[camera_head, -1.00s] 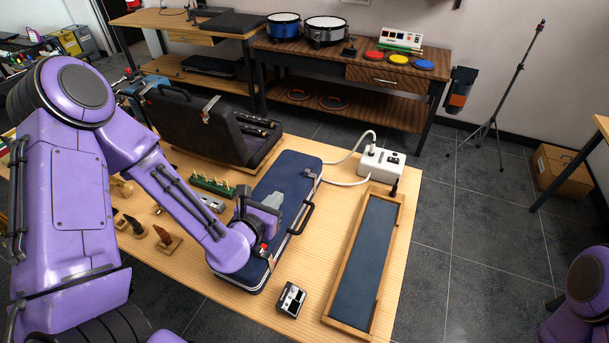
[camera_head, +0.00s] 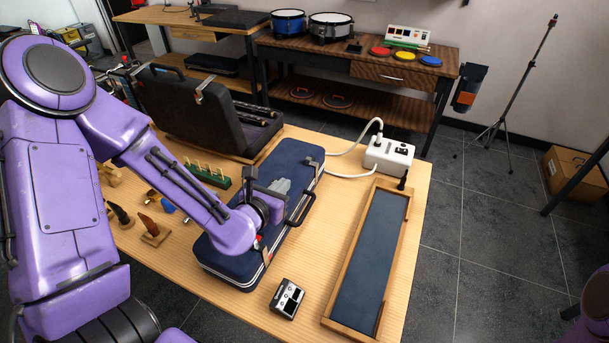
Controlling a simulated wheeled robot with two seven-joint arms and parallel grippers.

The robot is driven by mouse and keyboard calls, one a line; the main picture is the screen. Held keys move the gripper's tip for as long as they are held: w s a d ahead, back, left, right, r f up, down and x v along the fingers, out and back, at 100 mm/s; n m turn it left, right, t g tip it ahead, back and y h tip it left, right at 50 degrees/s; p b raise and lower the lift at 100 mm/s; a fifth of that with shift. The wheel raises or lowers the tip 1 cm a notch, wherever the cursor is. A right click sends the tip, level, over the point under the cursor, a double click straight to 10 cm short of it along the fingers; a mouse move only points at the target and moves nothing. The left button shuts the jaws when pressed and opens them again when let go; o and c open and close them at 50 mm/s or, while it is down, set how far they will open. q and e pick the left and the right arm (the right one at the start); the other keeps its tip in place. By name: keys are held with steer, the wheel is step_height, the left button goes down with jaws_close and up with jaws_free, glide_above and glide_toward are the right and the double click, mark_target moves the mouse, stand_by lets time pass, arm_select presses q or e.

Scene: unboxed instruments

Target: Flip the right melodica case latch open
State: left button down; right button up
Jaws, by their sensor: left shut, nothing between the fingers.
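The dark blue melodica case (camera_head: 231,262) lies closed on the wooden table, with its carry handle (camera_head: 302,208) on its right side. A small metal latch (camera_head: 314,163) shows near the far end of that side. My left gripper (camera_head: 285,212) is over the middle of the case, close to the handle side. It is shut and empty; its fingertips are hard to make out, and I cannot tell whether they touch the case. My right gripper is out of view.
A wooden tray with a dark lining (camera_head: 366,262) lies right of the case. A white power box (camera_head: 388,157) stands behind it. A small grey device (camera_head: 287,298) sits in front. An open black case (camera_head: 190,118) and a green rack (camera_head: 208,175) are to the left.

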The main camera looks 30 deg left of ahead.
mark_target(307, 160)
arm_select(q)
steer(key=shift+w+f+b, duration=0.35)
steer(key=shift+f+b, duration=0.3)
steer(key=shift+b, duration=0.2)
steer(key=x, duration=0.3)
steer(key=r+p+x, duration=0.1)
steer(key=x, duration=0.3)
steer(key=r+p+x, duration=0.1)
steer(key=x, duration=0.2)
steer(key=shift+w+f, duration=0.1)
steer(key=shift+w, duration=0.65)
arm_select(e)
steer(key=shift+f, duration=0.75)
